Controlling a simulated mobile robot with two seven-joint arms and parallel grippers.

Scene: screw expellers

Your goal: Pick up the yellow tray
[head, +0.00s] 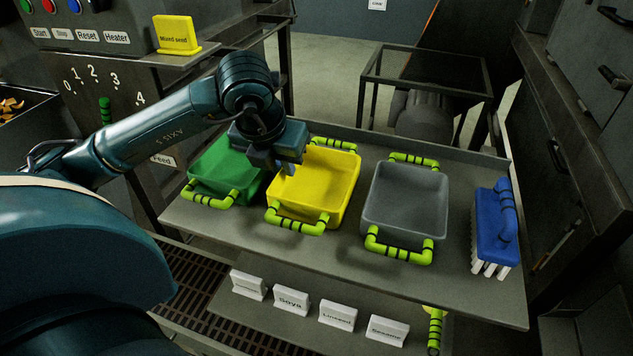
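The yellow tray (335,182) stands upright on a grey metal shelf (335,244), between a green tray and a grey tray. It has a lime-green handle with black bands at its front and another at its back. My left gripper (288,168) hangs over the tray's left side, pointing down. Its fingers are small and partly hidden by the gripper body, so I cannot tell whether they are apart or closed, or whether they touch the rim. My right gripper is not in view.
A green tray (215,172) stands close on the left, partly behind my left arm. A grey tray (405,203) and a blue brush (493,225) stand on the right. White label cards (291,300) line a lower ledge in front. A control panel (90,30) is at upper left.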

